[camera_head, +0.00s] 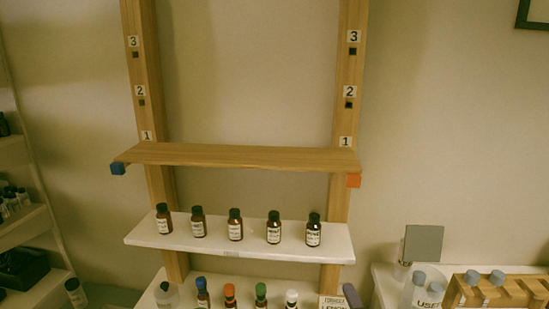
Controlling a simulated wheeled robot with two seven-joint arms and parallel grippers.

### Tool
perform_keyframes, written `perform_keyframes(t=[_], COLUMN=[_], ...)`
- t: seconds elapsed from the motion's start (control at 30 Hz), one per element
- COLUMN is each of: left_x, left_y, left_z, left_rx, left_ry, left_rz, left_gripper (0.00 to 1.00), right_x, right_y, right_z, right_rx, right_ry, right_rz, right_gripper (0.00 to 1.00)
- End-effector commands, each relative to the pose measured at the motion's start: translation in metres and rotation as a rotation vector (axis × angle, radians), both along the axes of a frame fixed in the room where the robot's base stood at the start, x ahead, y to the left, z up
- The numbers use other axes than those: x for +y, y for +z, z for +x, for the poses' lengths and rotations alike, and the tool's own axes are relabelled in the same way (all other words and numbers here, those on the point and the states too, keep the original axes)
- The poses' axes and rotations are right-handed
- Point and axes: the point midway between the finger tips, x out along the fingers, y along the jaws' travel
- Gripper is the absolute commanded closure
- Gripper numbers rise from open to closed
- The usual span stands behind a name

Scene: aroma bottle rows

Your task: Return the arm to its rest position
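Neither of my grippers nor my arms shows in the head view, so their pose and whether they hold anything are hidden. A wooden shelf board (235,155) spans two uprights at the level marked 1, with a blue block (118,169) at its left end and an orange block (353,181) at its right end. Below it, several dark brown bottles with white labels stand upright in a row on a white shelf (180,240); the middle one (235,225) is among them.
A lower row holds bottles with coloured caps, including an orange-capped one (230,296), cut off below. A white side table (385,280) at right carries grey-capped bottles and a wooden rack (515,292). White shelving (25,222) stands at left. The space above the wooden board is clear.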

Motion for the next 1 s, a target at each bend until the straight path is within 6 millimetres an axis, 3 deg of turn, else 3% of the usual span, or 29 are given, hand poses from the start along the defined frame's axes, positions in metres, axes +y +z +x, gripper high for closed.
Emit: perform_keyframes(t=[0.03,0.1,0.2,0.3,0.5,0.77,0.87,1.0], left_x=[0.002,0.003,0.004,0.003,0.001,-0.003,-0.005,-0.005], left_y=[0.000,0.000,0.000,0.000,0.000,-0.024,-0.034,-0.052], left_z=[0.000,0.000,0.000,0.001,0.002,0.000,0.000,-0.003], left_rx=[0.000,0.000,-0.001,-0.003,-0.005,-0.001,0.001,0.006], left_ry=[-0.001,-0.002,-0.002,-0.002,-0.001,0.003,0.003,0.004], left_rz=[0.003,0.005,0.005,0.005,0.001,-0.006,-0.008,-0.009], left_gripper=[1.00,1.00,1.00,1.00,1.00,1.00,1.00,1.00], right_x=[-0.013,-0.025,-0.033,-0.035,-0.028,-0.027,-0.028,-0.033], right_y=[-0.027,-0.060,-0.095,-0.119,-0.141,-0.257,-0.306,-0.388], right_z=[-0.020,-0.048,-0.091,-0.134,-0.218,-0.215,-0.222,-0.250], right_rx=[0.162,0.357,0.578,0.758,1.053,1.106,1.126,1.163], right_ry=[-0.105,-0.251,-0.440,-0.616,-0.964,-1.010,-1.022,-1.047], right_rz=[0.206,0.445,0.697,0.884,1.142,1.107,1.090,1.057], right_gripper=[0.13,0.13,0.13,0.13,0.13,0.13,0.13,0.13])
